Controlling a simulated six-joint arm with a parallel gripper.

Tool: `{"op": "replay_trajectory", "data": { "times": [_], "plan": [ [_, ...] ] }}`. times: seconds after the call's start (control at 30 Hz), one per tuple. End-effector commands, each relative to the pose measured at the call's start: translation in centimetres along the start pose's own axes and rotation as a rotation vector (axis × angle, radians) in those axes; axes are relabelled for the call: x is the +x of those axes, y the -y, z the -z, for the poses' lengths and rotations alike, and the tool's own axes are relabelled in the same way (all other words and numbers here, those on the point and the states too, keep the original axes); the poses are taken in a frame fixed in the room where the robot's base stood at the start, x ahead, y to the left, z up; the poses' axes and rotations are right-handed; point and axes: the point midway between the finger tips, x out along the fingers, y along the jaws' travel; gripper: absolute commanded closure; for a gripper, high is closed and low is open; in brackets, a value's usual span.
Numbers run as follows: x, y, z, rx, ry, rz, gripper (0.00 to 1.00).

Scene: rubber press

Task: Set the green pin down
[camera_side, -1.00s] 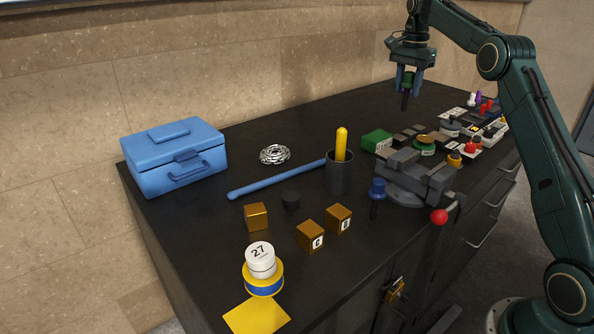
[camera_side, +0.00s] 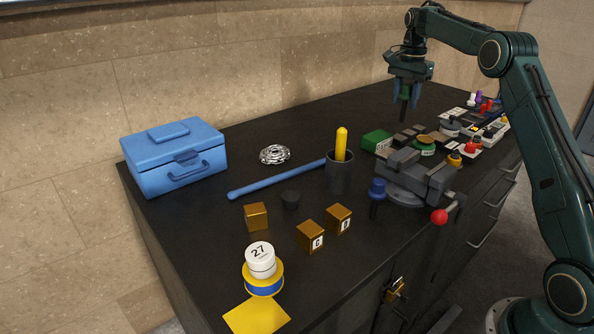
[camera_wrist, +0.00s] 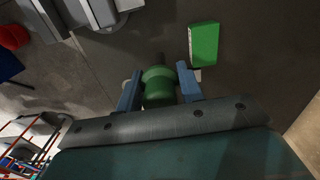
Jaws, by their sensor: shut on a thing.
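My gripper (camera_side: 404,95) is at the far right of the table in the side view, above the far end of the bench. It is shut on the green pin (camera_side: 404,92), whose dark shaft points straight down. In the wrist view the pin's round green head (camera_wrist: 158,86) sits between the two blue-grey fingers of my gripper (camera_wrist: 160,90). The shaft tip is close above the dark bench top (camera_side: 300,128); I cannot tell whether it touches anything.
A green box (camera_side: 377,140) lies near the pin, and it also shows in the wrist view (camera_wrist: 204,43). A grey vise (camera_side: 415,175) with a red-knobbed handle stands nearer. Small parts (camera_side: 480,125) crowd the right. Bench behind the blue rod (camera_side: 275,180) is mostly free.

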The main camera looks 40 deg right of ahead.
Motion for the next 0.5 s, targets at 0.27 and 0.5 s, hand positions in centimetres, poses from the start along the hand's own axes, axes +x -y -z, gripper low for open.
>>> {"op": "replay_trajectory", "data": {
  "times": [0.27,0.5],
  "plan": [
    [-0.8,0.1,0.0,0.001,0.000,0.004,0.89],
    [-2.5,0.1,0.0,0.000,0.001,0.005,0.89]
  ]
}}
